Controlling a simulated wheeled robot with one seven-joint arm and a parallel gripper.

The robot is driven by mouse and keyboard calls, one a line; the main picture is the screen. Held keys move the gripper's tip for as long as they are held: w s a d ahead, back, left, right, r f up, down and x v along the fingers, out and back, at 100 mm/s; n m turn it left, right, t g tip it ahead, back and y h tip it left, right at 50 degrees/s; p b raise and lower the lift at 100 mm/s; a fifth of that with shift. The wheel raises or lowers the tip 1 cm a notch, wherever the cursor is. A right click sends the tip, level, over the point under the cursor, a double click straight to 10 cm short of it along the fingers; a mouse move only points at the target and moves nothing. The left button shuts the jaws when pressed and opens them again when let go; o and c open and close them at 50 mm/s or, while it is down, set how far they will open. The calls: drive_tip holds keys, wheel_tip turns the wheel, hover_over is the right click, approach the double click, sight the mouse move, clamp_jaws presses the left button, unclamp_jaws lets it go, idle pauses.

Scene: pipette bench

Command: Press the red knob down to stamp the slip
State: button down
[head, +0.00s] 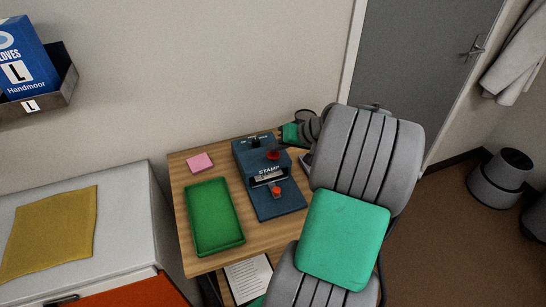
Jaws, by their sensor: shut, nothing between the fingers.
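The blue stamp machine (280,209), marked STAMP, stands on the wooden table in the head view. A red knob (273,155) shows at its upper part. A second, smaller red piece (277,190) sits lower, on its front. A pale strip shows in the machine's slot; I cannot tell whether it is the slip. My gripper (283,147) is small and dark in this view, shut and empty, at the machine's upper right beside or above the upper red knob. I cannot tell whether it touches the knob.
A green tray (214,243) lies left of the machine, with a pink pad (200,162) behind it. My arm covers the table's right side. A grey cabinet (120,210) with a yellow cloth (48,232) stands left. A printed sheet (248,279) lies below the table's front edge.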

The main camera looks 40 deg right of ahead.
sight(276, 154)
drive_tip(key=shift+f+b, duration=0.35)
drive_tip(key=shift+f, duration=0.35)
idle(0.3)
drive_tip(key=shift+r, duration=0.15)
drive_tip(key=shift+r+p, duration=1.65)
drive_tip(key=shift+r, duration=0.25)
wheel_tip(276, 154, up, 6)
drive_tip(key=p, duration=0.4)
drive_tip(key=shift+p, duration=0.4)
